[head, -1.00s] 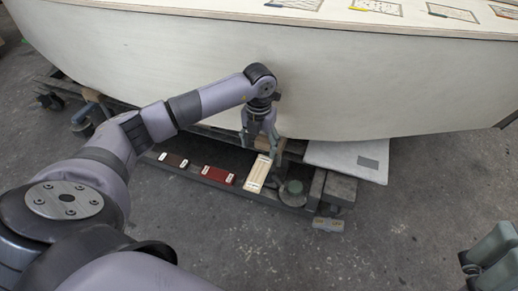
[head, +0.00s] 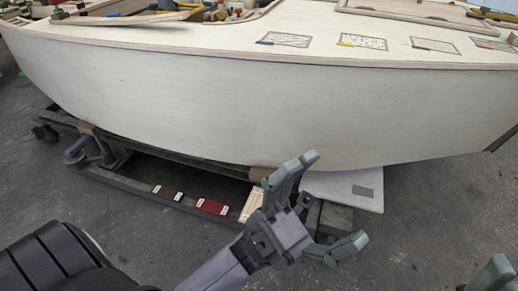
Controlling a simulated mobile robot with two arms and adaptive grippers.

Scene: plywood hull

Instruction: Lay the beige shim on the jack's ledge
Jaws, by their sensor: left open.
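The beige shim (head: 251,204) lies on the low beam under the hull, right of a red shim (head: 212,206).
The white hull (head: 270,110) spans the view above the beam. A dark brown shim (head: 167,193) lies left of the red one. A pale board (head: 335,190) with a grey patch lies beneath the hull at right. The floor at right is clear.

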